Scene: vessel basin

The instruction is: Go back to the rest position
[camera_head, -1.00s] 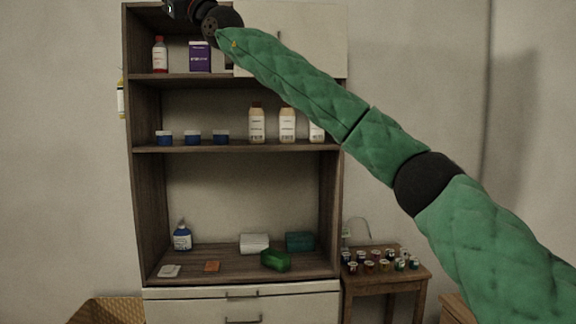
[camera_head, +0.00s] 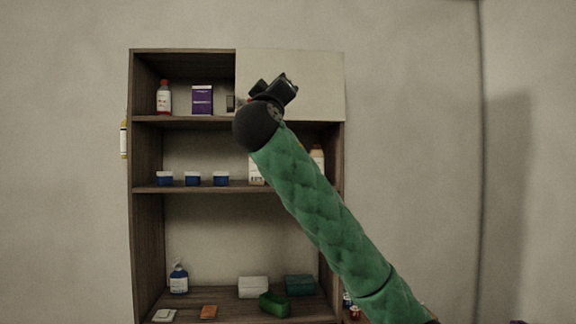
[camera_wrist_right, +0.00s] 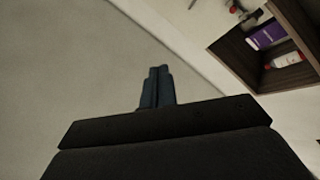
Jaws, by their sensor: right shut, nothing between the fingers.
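My right arm, in a green quilted sleeve, reaches up from the lower right in the head view. My right gripper (camera_head: 288,84) is in front of the white sliding door (camera_head: 310,85) at the top of the cabinet. Its fingers (camera_wrist_right: 157,88) also show in the right wrist view, closed together and empty. The wrist view looks toward bare wall, with the cabinet's top compartment tilted at the upper right. My left gripper is not in view.
Bare wall lies to the right.

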